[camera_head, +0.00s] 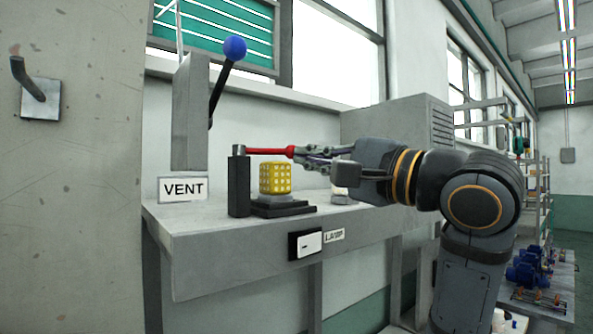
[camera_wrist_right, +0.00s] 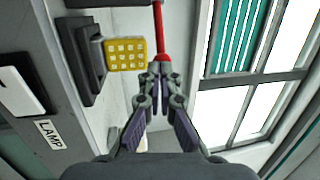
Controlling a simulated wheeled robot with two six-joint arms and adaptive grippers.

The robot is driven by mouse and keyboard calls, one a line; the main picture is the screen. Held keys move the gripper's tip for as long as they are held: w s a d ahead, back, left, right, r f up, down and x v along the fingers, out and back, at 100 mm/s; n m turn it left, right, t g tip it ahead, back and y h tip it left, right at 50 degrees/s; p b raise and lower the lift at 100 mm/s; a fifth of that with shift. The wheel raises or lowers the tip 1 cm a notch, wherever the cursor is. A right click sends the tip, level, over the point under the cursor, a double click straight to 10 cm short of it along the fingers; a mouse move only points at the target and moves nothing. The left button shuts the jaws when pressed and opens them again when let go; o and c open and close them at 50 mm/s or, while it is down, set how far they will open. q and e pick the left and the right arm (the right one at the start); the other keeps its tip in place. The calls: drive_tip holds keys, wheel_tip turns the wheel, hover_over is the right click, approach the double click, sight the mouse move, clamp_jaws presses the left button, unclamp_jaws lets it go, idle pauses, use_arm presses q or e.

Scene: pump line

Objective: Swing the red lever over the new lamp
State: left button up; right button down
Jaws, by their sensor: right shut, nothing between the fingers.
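The red lever (camera_head: 268,151) lies level from the top of a dark post (camera_head: 238,185), reaching right above the yellow caged lamp (camera_head: 275,178). The lamp stands upright on a dark stepped base, with a small gap under the lever. My right gripper (camera_head: 298,153) is shut at the lever's free end, with nothing seen between its fingers. In the right wrist view its fingertips (camera_wrist_right: 160,72) meet at the end of the red lever (camera_wrist_right: 160,32), beside the yellow lamp (camera_wrist_right: 126,54); whether they touch the lever is unclear. My left gripper is not in view.
A blue-knobbed lever (camera_head: 234,48) rises behind the VENT sign (camera_head: 183,189). A white switch (camera_head: 308,243) and LAMP label (camera_head: 334,236) are on the grey bench's (camera_head: 220,262) front. A small pale object (camera_head: 342,196) sits beneath my right gripper. A grey cabinet (camera_head: 400,115) stands behind.

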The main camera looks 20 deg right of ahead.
drive_tip(key=shift+w+d+f+n+y+b, duration=0.2)
drive_tip(key=shift+w+d+n+y+b, duration=0.15)
drive_tip(key=shift+w+y+b, duration=0.2)
drive_tip(key=shift+w+r, duration=0.2)
drive_tip(key=shift+r, duration=0.1)
drive_tip(key=shift+w+d, duration=0.2)
drive_tip(key=shift+w, duration=0.6)
